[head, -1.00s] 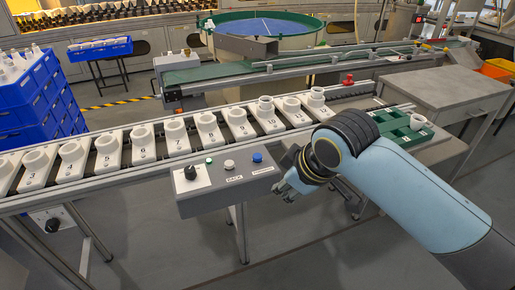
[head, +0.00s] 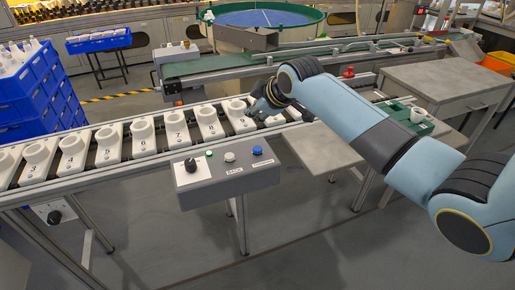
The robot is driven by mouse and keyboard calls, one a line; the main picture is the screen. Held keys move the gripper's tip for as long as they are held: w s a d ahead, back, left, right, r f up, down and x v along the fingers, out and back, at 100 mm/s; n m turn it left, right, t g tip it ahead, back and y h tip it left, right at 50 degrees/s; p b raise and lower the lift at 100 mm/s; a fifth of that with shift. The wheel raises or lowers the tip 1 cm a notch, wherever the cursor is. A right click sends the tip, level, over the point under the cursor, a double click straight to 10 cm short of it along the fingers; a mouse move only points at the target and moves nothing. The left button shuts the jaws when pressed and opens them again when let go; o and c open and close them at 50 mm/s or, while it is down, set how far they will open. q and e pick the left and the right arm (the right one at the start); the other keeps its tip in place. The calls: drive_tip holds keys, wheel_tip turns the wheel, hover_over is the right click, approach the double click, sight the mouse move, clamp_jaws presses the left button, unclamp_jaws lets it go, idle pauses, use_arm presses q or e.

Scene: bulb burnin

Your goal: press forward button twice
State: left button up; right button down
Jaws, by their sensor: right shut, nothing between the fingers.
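The grey control box (head: 222,185) stands in front of the conveyor. It carries a blue button (head: 257,150) above the label FORWARD, a white button (head: 230,157) above the label BACK, a small green button (head: 209,153) and a black knob (head: 190,165). My right gripper (head: 256,110) is shut and empty. It is over the conveyor near the carrier numbered 9, behind and above the blue button and apart from it. My right arm hides the carriers farther right. My left gripper is not in view.
White numbered carriers (head: 143,142) line the conveyor. A green tray (head: 407,125) with a white cup (head: 418,115) is at the right. Blue crates (head: 35,90) stand at the left. A red knob (head: 349,72) sits behind the arm. The floor before the box is clear.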

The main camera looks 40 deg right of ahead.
drive_tip(key=shift+f, duration=0.1)
drive_tip(key=b, duration=0.7)
hover_over(255, 149)
wheel_tip(255, 149, down, 7)
drive_tip(key=shift+r, duration=0.1)
drive_tip(key=shift+f+b, duration=0.3)
drive_tip(key=shift+f, duration=0.6)
drive_tip(key=shift+f, duration=0.15)
drive_tip(key=shift+f, duration=0.3)
